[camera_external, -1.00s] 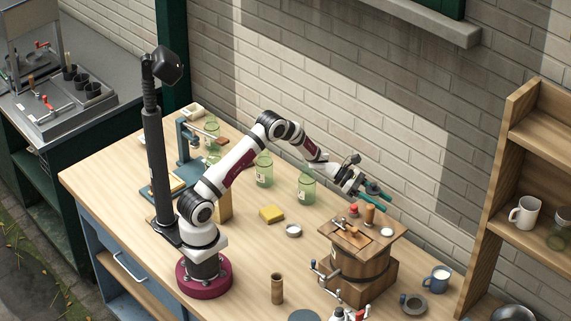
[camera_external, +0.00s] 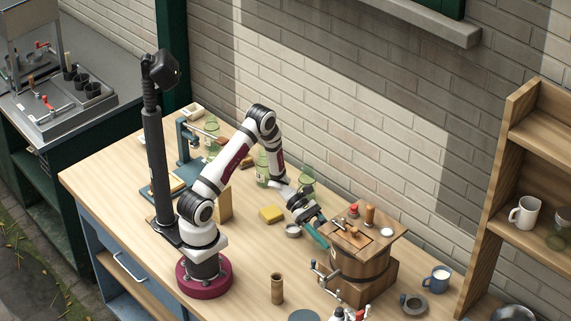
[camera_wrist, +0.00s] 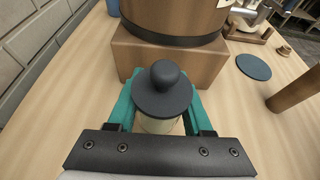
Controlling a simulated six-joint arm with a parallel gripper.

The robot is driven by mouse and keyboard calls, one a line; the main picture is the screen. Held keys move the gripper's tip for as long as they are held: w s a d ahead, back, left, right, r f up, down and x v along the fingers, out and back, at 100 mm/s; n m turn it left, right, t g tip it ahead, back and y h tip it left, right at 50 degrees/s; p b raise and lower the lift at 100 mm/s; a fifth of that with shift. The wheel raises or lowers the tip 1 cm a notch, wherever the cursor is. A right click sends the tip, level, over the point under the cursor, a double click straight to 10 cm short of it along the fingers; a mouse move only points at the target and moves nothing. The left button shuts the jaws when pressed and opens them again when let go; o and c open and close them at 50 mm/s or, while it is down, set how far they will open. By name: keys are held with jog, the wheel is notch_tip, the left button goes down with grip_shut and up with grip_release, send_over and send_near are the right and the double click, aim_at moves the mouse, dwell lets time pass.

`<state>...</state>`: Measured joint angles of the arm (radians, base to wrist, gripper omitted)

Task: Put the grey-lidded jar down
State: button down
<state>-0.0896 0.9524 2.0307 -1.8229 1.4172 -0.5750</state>
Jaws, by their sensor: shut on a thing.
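The grey-lidded jar (camera_wrist: 160,124) is between my green fingers in the wrist view, with its dark grey knobbed lid (camera_wrist: 164,92) facing the camera. My gripper (camera_wrist: 160,108) is shut on it. In the external view my gripper (camera_external: 321,239) points down low over the table, just left of the wooden churn (camera_external: 362,265). I cannot make out the jar there. The jar appears upright, close in front of the churn's wooden base block (camera_wrist: 165,55). I cannot tell whether its bottom touches the table.
A wooden tube (camera_external: 277,288) stands on the table left of the churn, and a dark round disc (camera_external: 304,316) lies near it. Bare table (camera_wrist: 75,110) shows left of the jar.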

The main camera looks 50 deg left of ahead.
jog(key=shift+f, duration=1.2)
jog(key=shift+c, duration=1.6)
grip_release()
jog(key=shift+f, duration=0.1)
